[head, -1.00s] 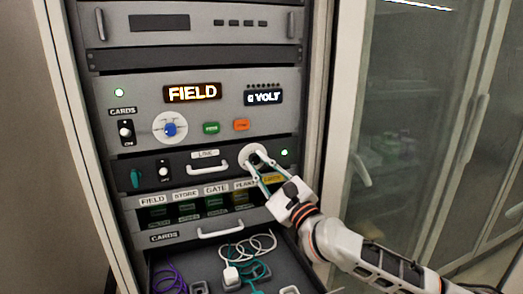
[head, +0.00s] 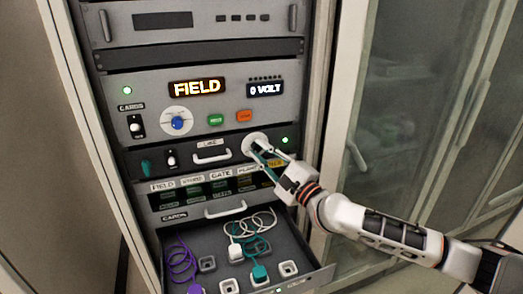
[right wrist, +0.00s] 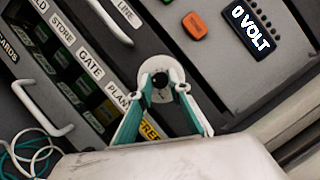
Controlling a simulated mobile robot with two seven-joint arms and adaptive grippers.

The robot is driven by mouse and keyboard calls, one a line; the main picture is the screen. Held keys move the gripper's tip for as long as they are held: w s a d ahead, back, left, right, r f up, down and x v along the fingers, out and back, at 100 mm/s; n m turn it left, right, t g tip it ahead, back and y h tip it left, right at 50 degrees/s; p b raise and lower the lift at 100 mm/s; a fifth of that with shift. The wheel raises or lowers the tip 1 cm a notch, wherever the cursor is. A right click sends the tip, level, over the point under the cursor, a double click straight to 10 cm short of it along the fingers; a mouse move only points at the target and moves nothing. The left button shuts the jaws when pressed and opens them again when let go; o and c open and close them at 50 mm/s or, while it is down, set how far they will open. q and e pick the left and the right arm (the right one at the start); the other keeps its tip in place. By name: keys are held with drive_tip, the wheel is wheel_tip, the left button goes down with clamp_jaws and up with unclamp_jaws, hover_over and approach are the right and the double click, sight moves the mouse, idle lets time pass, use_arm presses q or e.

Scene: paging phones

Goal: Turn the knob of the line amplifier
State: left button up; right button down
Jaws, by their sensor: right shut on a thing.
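The line amplifier is the dark panel labelled LINE (head: 207,144) in the middle of the rack. Its black knob (right wrist: 160,81) sits on a round white dial (right wrist: 176,73) at the panel's right end. The dial (head: 251,138) also shows in the head view, partly covered by my fingers. My right gripper (right wrist: 161,88) is shut on the knob, with one teal-and-white finger on each side of it. In the head view my right gripper (head: 264,150) reaches the dial from the lower right. My left gripper is not in view.
Above is a panel with a lit FIELD display (head: 197,87), a 0 VOLT display (head: 265,90) and a blue knob (head: 178,123). Below, an open drawer (head: 215,264) holds coiled cords and sockets. A white handle (head: 212,158) is left of the dial. A glass cabinet (head: 410,120) stands at right.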

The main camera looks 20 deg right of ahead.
drive_tip(key=c, duration=1.9)
unclamp_jaws()
drive_tip(key=v, duration=1.2)
drive_tip(key=shift+r, duration=0.1)
